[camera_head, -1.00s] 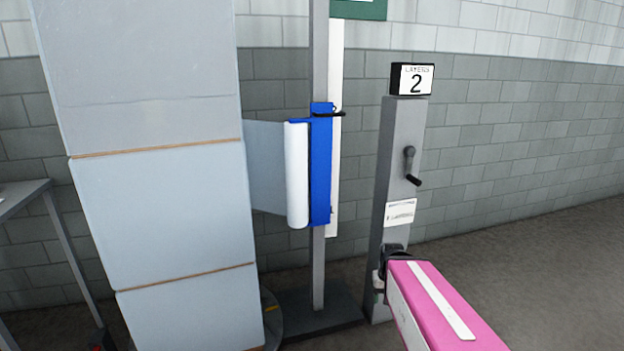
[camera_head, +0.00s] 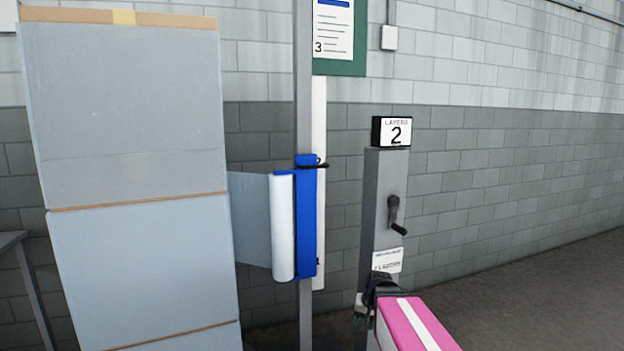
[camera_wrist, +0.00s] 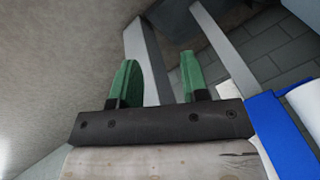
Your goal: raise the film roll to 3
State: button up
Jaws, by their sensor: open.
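The white film roll (camera_head: 283,228) hangs upright on a blue carriage (camera_head: 307,222) on a thin grey mast (camera_head: 303,80) in the head view. A sheet of film (camera_head: 250,215) runs from it to the wrapped stack. A grey post (camera_head: 384,185) bears a crank handle (camera_head: 396,215) and a sign (camera_head: 397,132) reading LAYERS 2. My gripper (camera_wrist: 158,82) is open and empty, its green fingers apart. In the head view it is low by the post, below the crank.
The tall wrapped stack (camera_head: 130,120) of boxes fills the left. A green-framed notice (camera_head: 337,35) with a 3 hangs behind the mast. A label (camera_head: 387,260) is on the post below the crank. Floor (camera_head: 530,290) to the right is clear.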

jog(key=w+a+r+m+t+y, duration=0.2)
jog(key=w+a+r+t, duration=0.1)
jog(key=w+r, duration=0.6)
jog(key=m+t+y, duration=0.6)
jog(key=t+y, duration=0.1)
send_near(316, 166)
jog(key=x, duration=1)
jog(key=shift+w+a+f, duration=0.15)
jog(key=shift+w, duration=0.15)
jog(key=shift+c, duration=0.3)
grip_shut()
